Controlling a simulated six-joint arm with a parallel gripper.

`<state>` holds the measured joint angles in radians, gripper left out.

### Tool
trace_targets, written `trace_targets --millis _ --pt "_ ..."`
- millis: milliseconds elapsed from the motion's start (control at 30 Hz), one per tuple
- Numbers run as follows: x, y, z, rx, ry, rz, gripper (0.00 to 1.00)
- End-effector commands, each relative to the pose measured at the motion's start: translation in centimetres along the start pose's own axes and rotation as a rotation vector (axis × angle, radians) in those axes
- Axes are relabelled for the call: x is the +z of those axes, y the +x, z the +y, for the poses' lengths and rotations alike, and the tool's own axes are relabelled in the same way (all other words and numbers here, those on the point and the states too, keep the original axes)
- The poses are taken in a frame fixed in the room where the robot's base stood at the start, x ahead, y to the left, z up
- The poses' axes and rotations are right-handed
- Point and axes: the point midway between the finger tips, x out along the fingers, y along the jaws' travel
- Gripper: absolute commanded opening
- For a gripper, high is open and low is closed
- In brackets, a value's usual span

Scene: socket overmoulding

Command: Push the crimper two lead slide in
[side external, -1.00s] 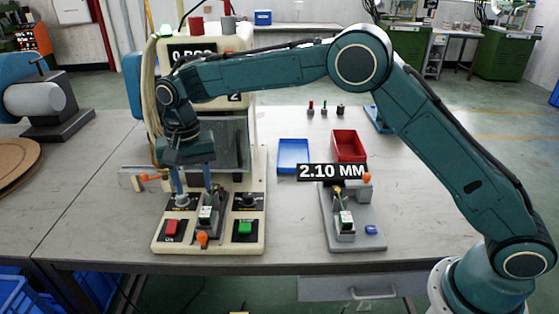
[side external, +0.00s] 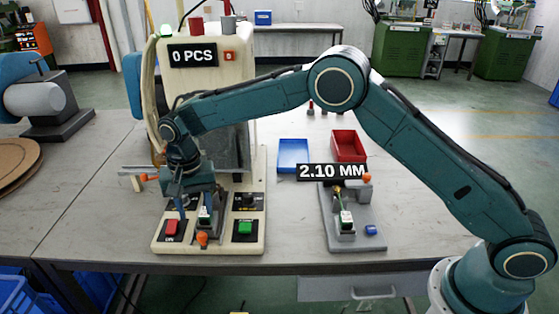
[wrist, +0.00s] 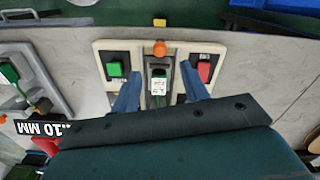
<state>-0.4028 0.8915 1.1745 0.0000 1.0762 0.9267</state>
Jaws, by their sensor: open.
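The crimper (side external: 168,246) is a cream machine with a "0 PCS" display (side external: 193,55). Its lead slide (side external: 205,218) sits low on the front base between a red button (side external: 171,227) and a green button (side external: 245,227). The slide has an orange knob (side external: 202,238) at its front end. In the wrist view the slide (wrist: 158,87) carries a small white and green piece, with the knob (wrist: 159,48) beyond it. My gripper (side external: 195,213) is open and low over the slide. Its blue fingers (wrist: 160,92) stand either side of the slide; contact is not clear.
A second grey station (side external: 345,236) with a "2.10 MM" display (side external: 332,171) stands to the right, with a blue button (side external: 371,230). A blue tray (side external: 293,156) and a red tray (side external: 348,145) lie behind it. The table between the stations is clear.

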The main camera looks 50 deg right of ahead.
Motion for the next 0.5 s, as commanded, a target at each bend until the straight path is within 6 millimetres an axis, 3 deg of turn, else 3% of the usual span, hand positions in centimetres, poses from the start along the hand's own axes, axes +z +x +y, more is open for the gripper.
trace_targets --millis 300,500 --pt "0.0 4.9 0.0 0.002 0.0 -0.001 0.45" --pt "0.0 7.0 0.0 0.0 0.0 0.0 0.45"
